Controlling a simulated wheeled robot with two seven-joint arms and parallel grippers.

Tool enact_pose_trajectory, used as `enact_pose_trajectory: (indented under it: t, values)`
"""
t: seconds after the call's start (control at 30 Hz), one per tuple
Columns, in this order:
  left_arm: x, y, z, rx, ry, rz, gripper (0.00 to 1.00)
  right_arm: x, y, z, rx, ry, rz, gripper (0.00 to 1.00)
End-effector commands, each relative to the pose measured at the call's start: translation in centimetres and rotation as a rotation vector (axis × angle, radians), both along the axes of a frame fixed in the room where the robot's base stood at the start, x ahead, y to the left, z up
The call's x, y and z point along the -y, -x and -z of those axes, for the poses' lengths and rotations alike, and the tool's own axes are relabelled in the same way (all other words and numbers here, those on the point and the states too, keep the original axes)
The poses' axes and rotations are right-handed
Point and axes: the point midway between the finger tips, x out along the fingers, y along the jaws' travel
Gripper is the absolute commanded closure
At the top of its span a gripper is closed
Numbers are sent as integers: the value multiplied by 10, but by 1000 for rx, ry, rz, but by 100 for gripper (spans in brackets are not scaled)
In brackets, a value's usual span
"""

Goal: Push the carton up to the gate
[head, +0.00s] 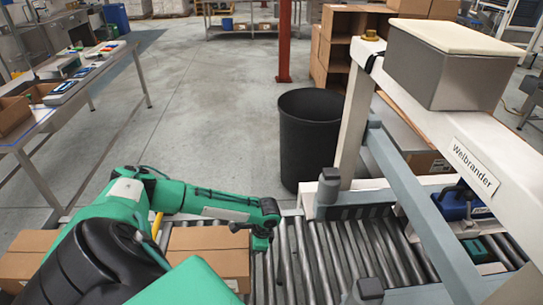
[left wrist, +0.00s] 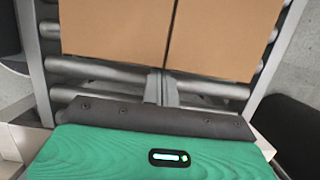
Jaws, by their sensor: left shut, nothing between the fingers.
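A brown carton (head: 208,262) lies on the roller conveyor (head: 320,262) at the lower middle of the head view, partly hidden by my left arm. Its face, with a dark seam down it, fills the top of the left wrist view (left wrist: 115,30). My left gripper (head: 262,248) is just right of the carton in the head view, low over the rollers. In the left wrist view its fingers (left wrist: 164,85) are shut and empty at the carton's near edge; I cannot tell whether they touch it. I cannot make out a gate for certain. My right gripper is not in view.
Another brown carton surface (head: 25,242) shows left of my arm. A black bin (head: 310,135) stands behind the conveyor. Rollers right of my gripper are bare.

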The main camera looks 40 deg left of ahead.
Motion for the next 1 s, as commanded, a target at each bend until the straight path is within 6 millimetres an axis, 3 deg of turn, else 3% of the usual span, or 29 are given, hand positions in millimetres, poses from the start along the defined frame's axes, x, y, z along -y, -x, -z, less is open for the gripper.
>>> enact_pose_trajectory:
  t: [0.1, 0.4, 1.0]
  values:
    - [-19, 22, -5, -6, -3, -1, 100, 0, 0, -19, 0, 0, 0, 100]
    - [-52, 59, -2, -2, -2, 0, 100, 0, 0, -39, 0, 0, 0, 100]
    - [-54, 62, -1, 0, 0, 0, 100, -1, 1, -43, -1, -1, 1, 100]
